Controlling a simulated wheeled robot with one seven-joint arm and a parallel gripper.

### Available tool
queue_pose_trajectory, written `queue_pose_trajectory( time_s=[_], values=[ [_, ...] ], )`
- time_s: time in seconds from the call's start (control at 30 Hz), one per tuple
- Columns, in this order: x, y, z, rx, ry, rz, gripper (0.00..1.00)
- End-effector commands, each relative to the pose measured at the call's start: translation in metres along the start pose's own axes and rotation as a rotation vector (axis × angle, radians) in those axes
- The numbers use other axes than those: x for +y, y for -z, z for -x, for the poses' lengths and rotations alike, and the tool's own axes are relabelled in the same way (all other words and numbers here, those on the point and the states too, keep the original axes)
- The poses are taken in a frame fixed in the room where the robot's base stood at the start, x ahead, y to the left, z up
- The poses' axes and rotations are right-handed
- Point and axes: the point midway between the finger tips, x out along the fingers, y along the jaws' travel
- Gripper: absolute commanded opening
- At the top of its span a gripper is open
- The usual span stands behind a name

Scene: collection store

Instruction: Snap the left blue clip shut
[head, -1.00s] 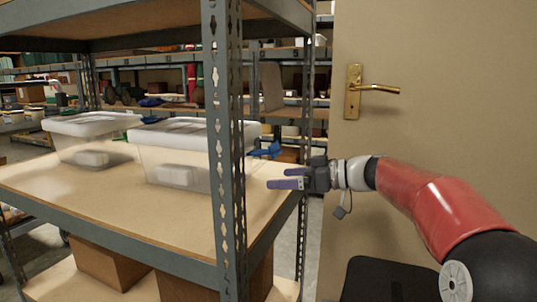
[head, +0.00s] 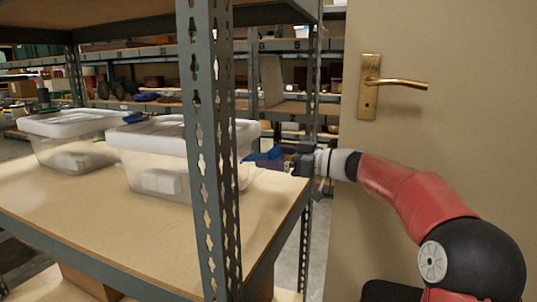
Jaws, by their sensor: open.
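The nearer clear box (head: 150,178) with a white lid (head: 165,137) stands on the shelf. One blue clip (head: 133,117) shows at the left end of its lid. Another blue clip (head: 266,154) sticks out from its right end, beyond the grey post. My gripper (head: 262,166) is open and empty, its fingers pointing left at this right-end clip. The fingers overlap the clip in the picture; I cannot tell whether they touch it. The post hides part of the box's right side.
A second clear box (head: 70,153) with a white lid stands to the left. The grey perforated post (head: 208,180) rises in front of the nearer box. The shelf board (head: 110,215) is bare in front of both boxes. A beige door (head: 450,170) with a brass handle is at the right.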

Motion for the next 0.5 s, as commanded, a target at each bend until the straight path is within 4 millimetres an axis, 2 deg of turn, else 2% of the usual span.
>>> queue_pose_trajectory(
  time_s=[0.1,0.2,0.47,0.5],
  values=[
    [0.000,0.000,-0.013,0.000,0.001,0.000,0.96],
    [0.000,0.000,-0.019,0.000,0.001,0.000,0.96],
    [0.000,0.000,-0.020,0.000,0.000,0.000,0.96],
    [0.000,0.000,-0.020,0.000,0.000,0.000,0.93]
  ],
)
